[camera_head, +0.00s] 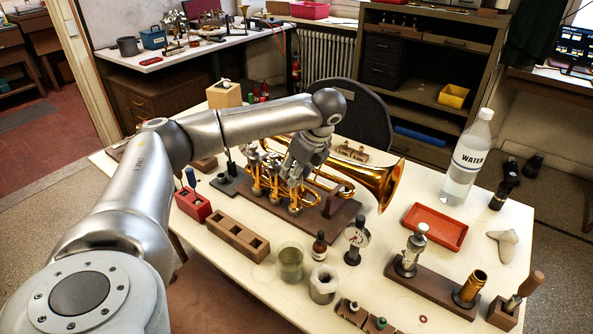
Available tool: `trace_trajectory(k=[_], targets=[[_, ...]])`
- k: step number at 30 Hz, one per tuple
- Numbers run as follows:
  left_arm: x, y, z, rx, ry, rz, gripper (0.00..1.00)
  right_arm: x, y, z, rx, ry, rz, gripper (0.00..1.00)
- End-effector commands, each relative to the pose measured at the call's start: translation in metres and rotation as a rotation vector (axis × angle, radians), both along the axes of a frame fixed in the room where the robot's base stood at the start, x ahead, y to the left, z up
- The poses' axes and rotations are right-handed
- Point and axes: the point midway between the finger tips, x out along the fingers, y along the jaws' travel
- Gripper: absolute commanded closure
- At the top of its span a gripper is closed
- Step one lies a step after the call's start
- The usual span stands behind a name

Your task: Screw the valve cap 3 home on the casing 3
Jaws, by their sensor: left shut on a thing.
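The brass horn (365,180) lies on a dark wooden board (322,226) on the white bench, its bell pointing right. Its valve casings stand in a row at the left of the horn. My left gripper (293,182) points down over the casing at the right end of the row, which I take as casing 3 (295,203). The gripper is shut at the top of this casing. The valve cap 3 is hidden between the fingers, and I cannot make out its thread or seating. My right gripper is not in view.
To the right are a red tray (435,227), a water bottle (467,160) and a valve on a wooden stand (432,287).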

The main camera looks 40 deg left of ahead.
Motion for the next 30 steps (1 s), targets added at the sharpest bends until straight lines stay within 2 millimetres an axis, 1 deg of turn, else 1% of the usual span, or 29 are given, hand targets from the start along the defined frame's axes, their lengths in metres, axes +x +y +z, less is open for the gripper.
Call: trace_trajectory(k=[5, 30], targets=[[0.001, 0.0, 0.002, 0.0, -0.004, -0.013, 0.94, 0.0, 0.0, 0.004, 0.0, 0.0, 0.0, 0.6], [0.0, 0.0, 0.004, 0.0, -0.007, -0.281, 0.94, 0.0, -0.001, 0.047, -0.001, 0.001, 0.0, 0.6]])
